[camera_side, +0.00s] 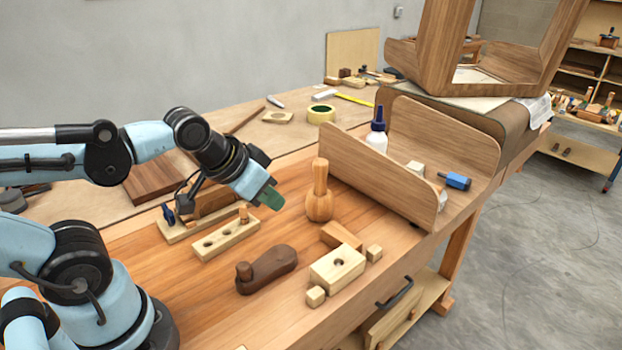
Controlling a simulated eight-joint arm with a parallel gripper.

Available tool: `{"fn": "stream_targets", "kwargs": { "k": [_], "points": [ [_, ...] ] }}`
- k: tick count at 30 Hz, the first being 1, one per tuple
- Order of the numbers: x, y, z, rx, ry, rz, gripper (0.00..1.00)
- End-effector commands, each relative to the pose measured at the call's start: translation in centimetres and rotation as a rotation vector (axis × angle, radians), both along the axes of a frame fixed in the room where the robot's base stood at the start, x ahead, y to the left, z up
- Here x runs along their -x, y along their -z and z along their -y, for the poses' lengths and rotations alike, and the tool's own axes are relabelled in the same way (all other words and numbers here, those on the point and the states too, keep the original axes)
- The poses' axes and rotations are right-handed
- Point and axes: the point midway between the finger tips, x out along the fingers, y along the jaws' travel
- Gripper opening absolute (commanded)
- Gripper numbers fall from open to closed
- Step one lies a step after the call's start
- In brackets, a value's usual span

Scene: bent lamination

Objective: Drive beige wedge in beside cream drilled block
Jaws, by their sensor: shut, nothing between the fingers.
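A cream drilled block (337,275) with one dark hole in its top sits near the front edge of the bench. A beige-brown wooden piece (341,236) lies against its back side and may be the wedge; its taper cannot be made out. Small pale cubes stand at the block's near left (316,296) and right (374,253). My gripper (271,197), with green fingertips, is shut and empty above the bench, left of a round wooden mallet (319,205) and well behind and left of the block.
A longer block with several holes (226,238) and a peg lies below my gripper. A dark wooden plane-like tool (267,269) lies left of the drilled block. A bent wooden shell (375,175) holds a bottle (377,135) and blue-handled tool (455,181).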

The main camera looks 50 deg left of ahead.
Motion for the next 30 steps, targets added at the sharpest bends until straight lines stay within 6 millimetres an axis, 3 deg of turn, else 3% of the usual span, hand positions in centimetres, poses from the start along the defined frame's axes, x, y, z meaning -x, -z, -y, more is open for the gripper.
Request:
{"fn": "stream_targets", "kwargs": {
  "k": [17, 30],
  "points": [
    [-0.7, -0.8, 0.2, 0.004, 0.002, -0.025, 0.0],
    [-8.4, -5.6, 2.5, 0.032, 0.009, -0.301, 0.0]
  ]
}}
